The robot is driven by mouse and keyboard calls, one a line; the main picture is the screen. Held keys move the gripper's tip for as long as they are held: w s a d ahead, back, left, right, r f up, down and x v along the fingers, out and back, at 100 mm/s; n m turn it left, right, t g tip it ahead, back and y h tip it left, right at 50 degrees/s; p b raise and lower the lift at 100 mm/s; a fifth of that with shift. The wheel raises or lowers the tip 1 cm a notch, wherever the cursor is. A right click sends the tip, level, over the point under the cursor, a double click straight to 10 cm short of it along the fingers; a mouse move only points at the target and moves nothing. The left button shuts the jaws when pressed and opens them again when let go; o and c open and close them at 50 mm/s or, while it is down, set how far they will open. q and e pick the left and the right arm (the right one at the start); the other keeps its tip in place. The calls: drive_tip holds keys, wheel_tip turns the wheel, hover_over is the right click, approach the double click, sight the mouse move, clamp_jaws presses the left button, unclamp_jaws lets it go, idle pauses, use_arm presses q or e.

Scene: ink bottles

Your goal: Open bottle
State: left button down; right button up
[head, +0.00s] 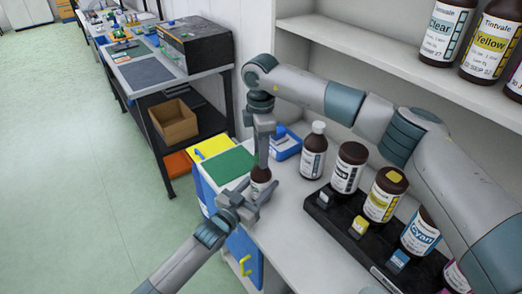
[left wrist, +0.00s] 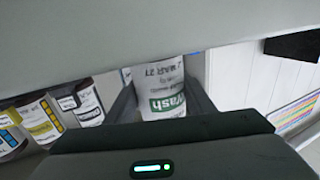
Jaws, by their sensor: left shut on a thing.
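A small brown bottle (head: 261,175) stands near the left edge of the white counter. In the left wrist view its white label (left wrist: 166,92) shows green print reading "wash". My left gripper (head: 250,202) is shut on this bottle, with one finger on each side of it. My right gripper (head: 262,160) points straight down from above, right over the bottle's top. It hides the cap, and whether its fingers are closed on the cap cannot be seen.
A brown bottle with a white cap (head: 314,150) stands close by on the right. A black rack (head: 328,216) holds several labelled bottles. A blue box (head: 286,146) and a green panel (head: 229,166) lie behind. Shelf bottles (head: 446,32) stand above.

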drive_tip(key=c, duration=0.7)
drive_tip(key=n, duration=0.6)
drive_tip(key=shift+n, duration=0.4)
drive_tip(key=n, duration=0.5)
drive_tip(key=shift+n, duration=0.4)
drive_tip(key=n, duration=0.5)
drive_tip(key=shift+r+n, duration=0.1)
drive_tip(key=shift+n, duration=0.2)
drive_tip(key=n, duration=0.8)
drive_tip(key=shift+n, duration=0.3)
drive_tip(key=n, duration=0.8)
drive_tip(key=shift+n, duration=0.3)
drive_tip(key=n, duration=0.8)
drive_tip(key=shift+n, duration=0.3)
drive_tip(key=n, duration=1)
drive_tip(key=shift+r, duration=0.1)
